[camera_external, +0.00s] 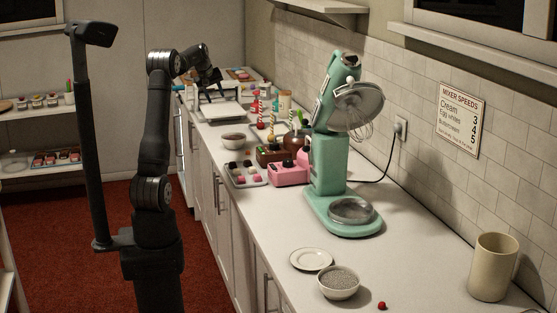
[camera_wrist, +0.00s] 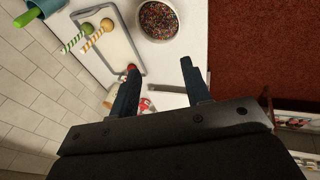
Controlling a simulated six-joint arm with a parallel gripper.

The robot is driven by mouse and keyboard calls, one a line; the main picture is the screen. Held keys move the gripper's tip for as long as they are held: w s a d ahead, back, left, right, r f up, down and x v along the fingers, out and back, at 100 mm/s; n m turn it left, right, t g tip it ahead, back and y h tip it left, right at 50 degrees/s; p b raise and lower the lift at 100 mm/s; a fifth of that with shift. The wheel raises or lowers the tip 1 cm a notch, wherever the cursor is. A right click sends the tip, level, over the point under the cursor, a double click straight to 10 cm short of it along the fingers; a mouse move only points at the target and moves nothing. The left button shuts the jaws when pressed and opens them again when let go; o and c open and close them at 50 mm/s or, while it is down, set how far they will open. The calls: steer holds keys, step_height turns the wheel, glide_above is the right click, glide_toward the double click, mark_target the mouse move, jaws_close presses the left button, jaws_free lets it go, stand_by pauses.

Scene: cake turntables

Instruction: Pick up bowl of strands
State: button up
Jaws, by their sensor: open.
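A white bowl of multicoloured strands (camera_wrist: 158,18) is at the top of the wrist view, partly cut off by the frame edge. What looks like the same bowl stands on the counter in the external view (camera_external: 233,141), its contents dark at this size. My gripper (camera_wrist: 160,69) is open, with its two fingers apart and nothing between them. In the external view my gripper (camera_external: 211,76) is above the far part of the counter, beyond the bowl and not touching it.
A white tray (camera_wrist: 127,39) lies beside the bowl, with striped sticks (camera_wrist: 75,42) near it. Cakes (camera_external: 287,171) and a green mixer (camera_external: 329,165) stand nearer on the counter (camera_external: 415,265). A bowl of grey beads (camera_external: 338,282) and a plate (camera_external: 311,259) are at the front.

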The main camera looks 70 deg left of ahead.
steer(key=shift+c, duration=1)
steer(key=n+g+h, duration=0.2)
steer(key=n, duration=0.1)
glide_above(223, 137)
steer(key=s+d, duration=0.2)
steer(key=d, duration=0.4)
step_height(223, 137, down, 15)
steer(key=shift+w+a+f, duration=0.15)
steer(key=shift+w+f, duration=0.05)
steer(key=shift+f, duration=0.7)
steer(key=shift+w+a+f, duration=0.2)
steer(key=shift+f, duration=0.75)
steer(key=shift+w+a+f, duration=0.15)
steer(key=shift+w+f, duration=0.05)
steer(key=shift+f, duration=0.7)
jaws_close()
